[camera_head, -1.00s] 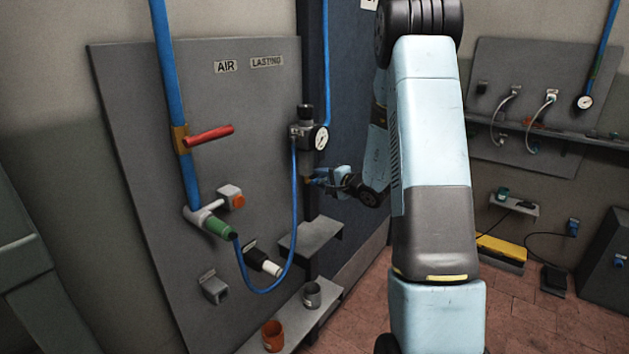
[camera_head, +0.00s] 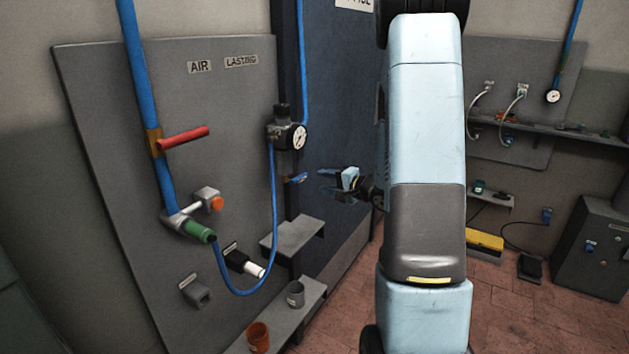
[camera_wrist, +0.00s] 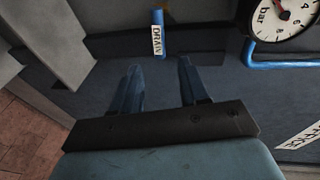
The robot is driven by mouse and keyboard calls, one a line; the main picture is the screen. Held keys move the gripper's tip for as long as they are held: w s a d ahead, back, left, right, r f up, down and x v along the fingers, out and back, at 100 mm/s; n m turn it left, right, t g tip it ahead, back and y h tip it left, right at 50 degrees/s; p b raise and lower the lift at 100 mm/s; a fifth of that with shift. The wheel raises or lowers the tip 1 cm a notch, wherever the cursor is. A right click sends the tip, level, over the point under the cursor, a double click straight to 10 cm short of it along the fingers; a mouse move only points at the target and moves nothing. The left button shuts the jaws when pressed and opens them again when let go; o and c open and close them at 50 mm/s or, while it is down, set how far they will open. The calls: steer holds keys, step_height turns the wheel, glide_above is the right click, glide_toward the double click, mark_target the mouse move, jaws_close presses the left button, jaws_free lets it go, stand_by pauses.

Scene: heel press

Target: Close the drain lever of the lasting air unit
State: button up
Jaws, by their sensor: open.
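The lasting air unit (camera_head: 285,160) hangs on a dark post beside the grey panel, with a round gauge (camera_head: 297,137) on it. Below its bowl a small blue drain lever (camera_head: 298,178) sticks out to the right. In the wrist view the lever (camera_wrist: 157,22) shows as a blue bar with a white DRAIN label, beyond my fingertips. My gripper (camera_head: 325,180) is open and empty, just right of the lever, with a visible gap between them. In the wrist view my two blue fingers (camera_wrist: 158,72) stand apart, with the lever lined up roughly between them.
A blue hose (camera_head: 273,230) loops below the unit to a green connector (camera_head: 196,231). A red lever (camera_head: 184,138) sits on the blue pipe. A grey bracket shelf (camera_head: 292,237) juts out below the unit. A lower shelf holds an orange cup (camera_head: 258,338) and a grey cup (camera_head: 295,294).

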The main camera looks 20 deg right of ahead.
steer(key=shift+v, duration=1.55)
